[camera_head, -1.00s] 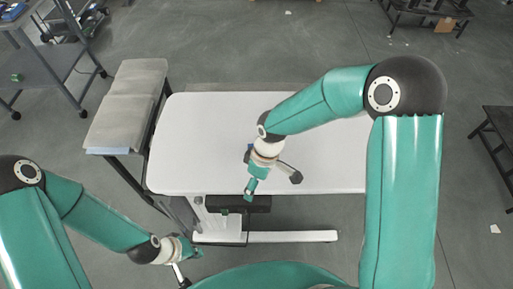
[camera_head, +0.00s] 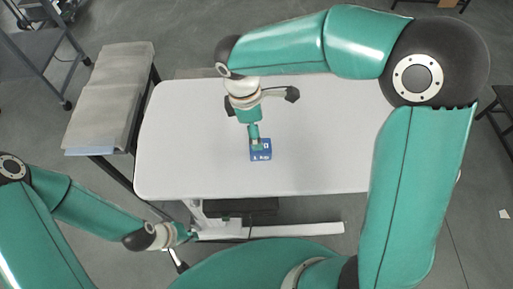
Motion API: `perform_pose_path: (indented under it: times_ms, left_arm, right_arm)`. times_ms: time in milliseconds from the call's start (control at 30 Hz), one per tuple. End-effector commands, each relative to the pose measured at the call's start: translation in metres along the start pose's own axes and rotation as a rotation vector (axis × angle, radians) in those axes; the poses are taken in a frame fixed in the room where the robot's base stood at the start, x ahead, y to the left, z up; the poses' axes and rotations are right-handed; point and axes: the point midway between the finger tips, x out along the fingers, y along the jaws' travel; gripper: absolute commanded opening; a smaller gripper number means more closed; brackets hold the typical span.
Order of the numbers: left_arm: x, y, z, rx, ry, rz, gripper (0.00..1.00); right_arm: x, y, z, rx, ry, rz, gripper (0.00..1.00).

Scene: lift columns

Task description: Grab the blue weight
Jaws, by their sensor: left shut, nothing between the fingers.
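The blue weight (camera_head: 262,154) is a small blue block with white markings. It sits on the white table (camera_head: 320,150), near the middle of its front half. My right gripper (camera_head: 256,143) comes down from above, and its tip overlaps the far side of the weight. I cannot tell whether it touches the weight or whether its fingers are open. My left gripper (camera_head: 190,238) is shut and empty, low at the left, in front of the table's front edge and away from the weight.
A grey padded bench (camera_head: 110,95) stands left of the table. A metal cart (camera_head: 38,50) is at the upper left. A dark stand (camera_head: 500,120) is at the right edge. The tabletop around the weight looks clear.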

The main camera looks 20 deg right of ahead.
Motion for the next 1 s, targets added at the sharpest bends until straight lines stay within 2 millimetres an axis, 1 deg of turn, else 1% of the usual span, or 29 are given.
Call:
perform_pose_path:
  times_ms: [33,133,233,467,700,833,1000]
  left_arm:
    - [0.002,-0.001,0.0,0.0,0.0,0.0,0.0]
    - [0.003,-0.001,0.0,0.0,0.0,0.0,0.0]
    - [0.003,-0.001,0.0,0.0,0.0,0.0,0.0]
    - [0.003,-0.001,0.0,0.0,0.0,0.0,0.0]
    - [0.002,-0.001,0.0,0.0,0.0,0.0,0.0]
    - [0.003,-0.001,0.0,0.0,0.0,0.0,0.0]
    - [0.003,-0.001,0.0,0.0,0.0,0.0,0.0]
  right_arm:
    - [0.012,-0.001,0.001,0.001,-0.002,-0.005,0.81]
    - [0.029,-0.001,0.002,0.004,-0.002,-0.004,0.81]
    - [0.04,-0.001,0.002,0.006,0.0,-0.003,0.81]
    - [0.053,0.001,0.002,0.006,0.0,-0.003,0.81]
    - [0.087,0.003,-0.001,0.007,-0.001,-0.006,0.81]
    - [0.096,0.003,-0.001,0.006,0.001,-0.004,0.81]
    - [0.097,0.004,-0.001,0.006,0.003,-0.003,0.81]
